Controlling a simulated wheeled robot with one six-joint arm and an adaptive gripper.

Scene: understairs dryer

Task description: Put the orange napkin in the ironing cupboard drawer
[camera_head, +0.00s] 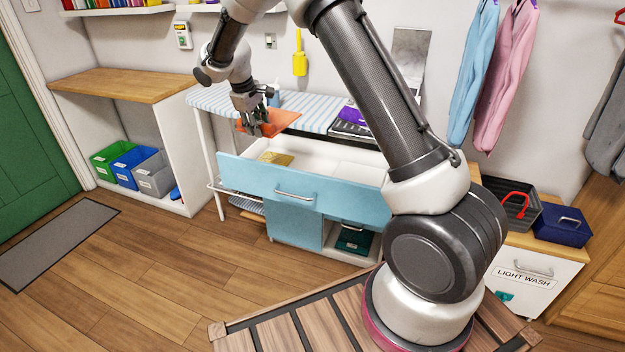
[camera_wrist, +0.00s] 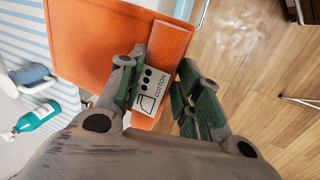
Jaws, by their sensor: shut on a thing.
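The orange napkin (camera_head: 283,120) is held in my gripper (camera_head: 260,126) above the back left of the open drawer, beside the striped ironing board. In the wrist view the napkin (camera_wrist: 95,40) spreads flat to the left, and its white tag marked COTTON (camera_wrist: 152,80) lies between the fingers of my gripper (camera_wrist: 163,80). The gripper is shut on the napkin's edge. The ironing cupboard drawer (camera_head: 250,180) has a light blue front and is pulled open. A mustard-yellow folded cloth (camera_head: 277,158) lies in its left part; the right part looks empty.
The blue-and-white striped ironing board (camera_head: 310,110) runs behind and above the drawer, with a purple item (camera_head: 352,115) on its right. In the wrist view a blue iron-like object (camera_wrist: 30,77) and a teal bottle (camera_wrist: 35,117) are at left. Bins (camera_head: 130,165) stand left.

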